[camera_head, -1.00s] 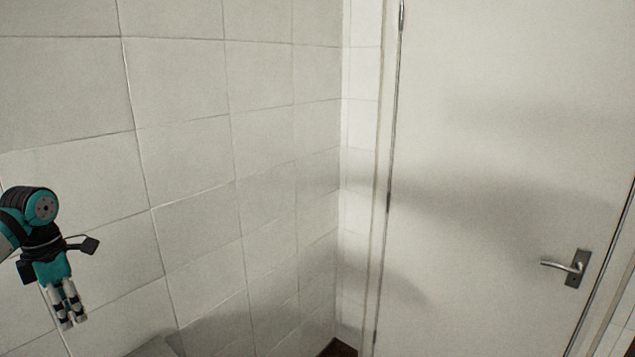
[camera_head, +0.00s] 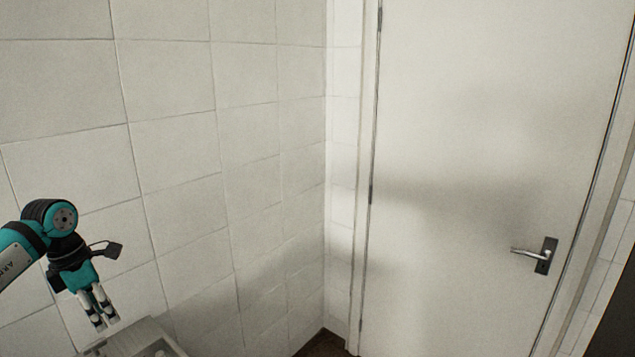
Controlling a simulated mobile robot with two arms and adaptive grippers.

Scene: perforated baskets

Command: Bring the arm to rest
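My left arm comes in at the lower left, and its black and teal gripper (camera_head: 104,322) points down. Its two fingers lie close together, and I see nothing held between them. The gripper hangs in front of the tiled wall, just above and left of a pale box-like thing in the picture. I cannot tell whether it touches that thing. My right gripper is not in view.
The pale box-like thing (camera_head: 128,342) is cut off by the bottom edge. A white tiled wall (camera_head: 170,80) fills the left. A closed white door (camera_head: 470,120) with a metal handle (camera_head: 545,255) stands at the right. A dark strip (camera_head: 617,305) shows at the right edge.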

